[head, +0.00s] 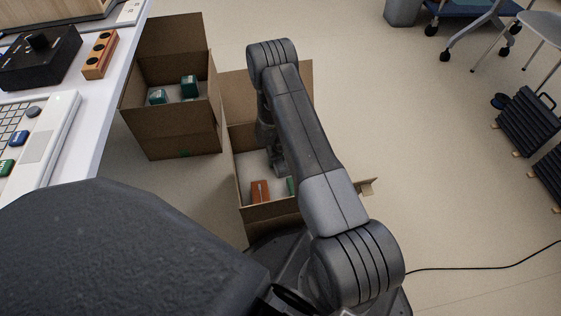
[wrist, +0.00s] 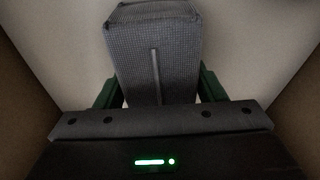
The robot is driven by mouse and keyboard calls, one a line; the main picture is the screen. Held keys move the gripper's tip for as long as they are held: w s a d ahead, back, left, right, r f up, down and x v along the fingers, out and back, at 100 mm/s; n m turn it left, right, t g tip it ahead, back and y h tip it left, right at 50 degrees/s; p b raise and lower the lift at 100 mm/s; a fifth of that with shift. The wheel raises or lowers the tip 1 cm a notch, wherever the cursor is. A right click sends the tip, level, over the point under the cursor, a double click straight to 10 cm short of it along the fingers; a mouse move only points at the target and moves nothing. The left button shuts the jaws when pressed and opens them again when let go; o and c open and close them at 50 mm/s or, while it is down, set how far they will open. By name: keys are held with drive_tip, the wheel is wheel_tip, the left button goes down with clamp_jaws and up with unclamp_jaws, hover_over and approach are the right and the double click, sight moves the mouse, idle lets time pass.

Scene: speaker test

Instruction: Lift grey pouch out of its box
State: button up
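The grey pouch (wrist: 155,55) fills the upper middle of the wrist view. It has a woven surface with a pale line down its middle. My gripper (wrist: 158,84) has its green fingers on either side of the pouch, close against its flanks. I cannot tell whether they press on it. The pouch is inside a cardboard box, whose brown walls show at both sides. In the head view this open box (head: 240,195) stands on the floor under my arm. My arm hides the pouch and my fingertips there.
An orange item (head: 260,191) and a partly hidden green item (head: 290,186) also show in the box. Another cardboard box (head: 180,130) holding green items (head: 189,86) stands to its left. A white table (head: 117,75) borders the left. Open floor lies to the right, with black weights (head: 527,122) farther off.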

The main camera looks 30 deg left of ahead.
wheel_tip(320, 180, up, 10)
drive_tip(key=p, duration=0.3)
drive_tip(key=shift+p, duration=0.35)
wheel_tip(320, 180, up, 30)
drive_tip(key=p, duration=2.2)
drive_tip(key=shift+r+p, duration=0.25)
drive_tip(key=shift+p, duration=0.15)
